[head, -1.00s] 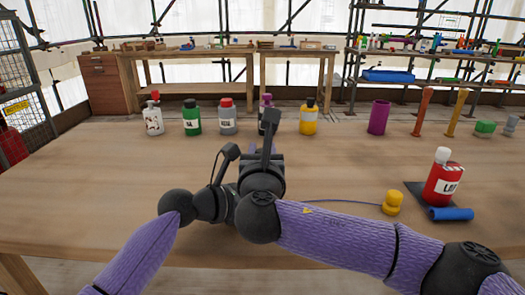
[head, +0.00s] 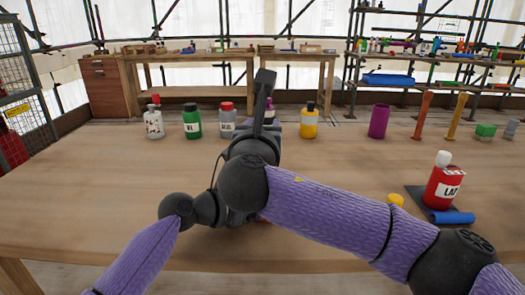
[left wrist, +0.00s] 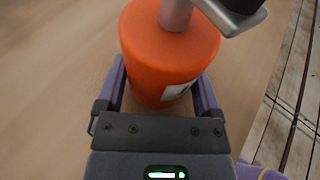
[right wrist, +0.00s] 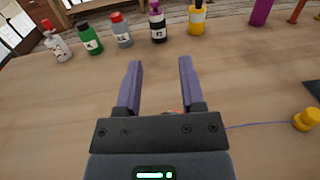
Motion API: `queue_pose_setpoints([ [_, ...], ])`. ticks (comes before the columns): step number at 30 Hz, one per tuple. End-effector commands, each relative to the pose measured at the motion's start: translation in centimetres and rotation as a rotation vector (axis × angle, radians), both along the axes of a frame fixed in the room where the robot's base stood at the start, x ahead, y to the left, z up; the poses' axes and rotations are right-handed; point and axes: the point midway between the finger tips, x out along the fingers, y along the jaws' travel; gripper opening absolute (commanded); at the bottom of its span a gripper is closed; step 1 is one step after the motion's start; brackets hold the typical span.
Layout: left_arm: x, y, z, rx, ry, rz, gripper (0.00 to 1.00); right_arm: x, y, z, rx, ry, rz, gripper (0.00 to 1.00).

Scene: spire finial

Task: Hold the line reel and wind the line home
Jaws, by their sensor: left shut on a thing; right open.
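The line reel (left wrist: 170,50) is an orange drum with a grey post and a dark crank part (left wrist: 240,8) on top, seen in the left wrist view. My left gripper (left wrist: 160,80) is shut around its sides. In the head view my arms hide nearly all of the reel. My right gripper (right wrist: 160,68) is open and empty, pointing toward the far bottles. A sliver of orange shows between its finger bases. The blue line (right wrist: 262,125) runs across the table to a yellow end piece (right wrist: 306,120), which my right arm partly covers in the head view (head: 396,199).
A red bottle (head: 445,187) and a blue cylinder (head: 452,218) stand and lie on a dark mat at the right. Several bottles, including a green one (head: 192,121), and a purple cup (head: 379,121) line the back. The left tabletop (head: 90,180) is clear.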

Motion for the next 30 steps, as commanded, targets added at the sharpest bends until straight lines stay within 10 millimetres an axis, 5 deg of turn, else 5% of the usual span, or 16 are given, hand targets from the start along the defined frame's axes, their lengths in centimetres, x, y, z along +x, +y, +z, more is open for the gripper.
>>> queue_pose_setpoints([
  [6,0.0,0.0,0.0,0.001,0.001,0.0,0.51,0.0,0.0,4.0,0.0,0.0,-0.001,0.5],
  [15,0.0,0.0,0.0,0.0,0.0,0.0,0.51,0.0,0.0,4.5,-0.001,0.002,-0.001,0.48],
  [19,0.0,0.0,0.0,0.0,0.0,0.0,0.51,0.5,-0.7,5.2,-0.001,-0.053,0.035,0.2],
  [22,0.0,0.0,0.0,0.0,0.0,0.0,0.51,1.1,-2.9,7.5,-0.036,-0.228,0.145,0.0],
  [27,0.0,0.0,0.0,0.001,0.001,0.0,0.51,-2.3,-7.1,11.0,-0.377,-0.621,0.422,0.0],
  [30,0.0,0.0,0.0,0.001,0.001,0.0,0.51,-5.8,-8.3,9.5,-0.724,-0.73,0.601,0.0],
])
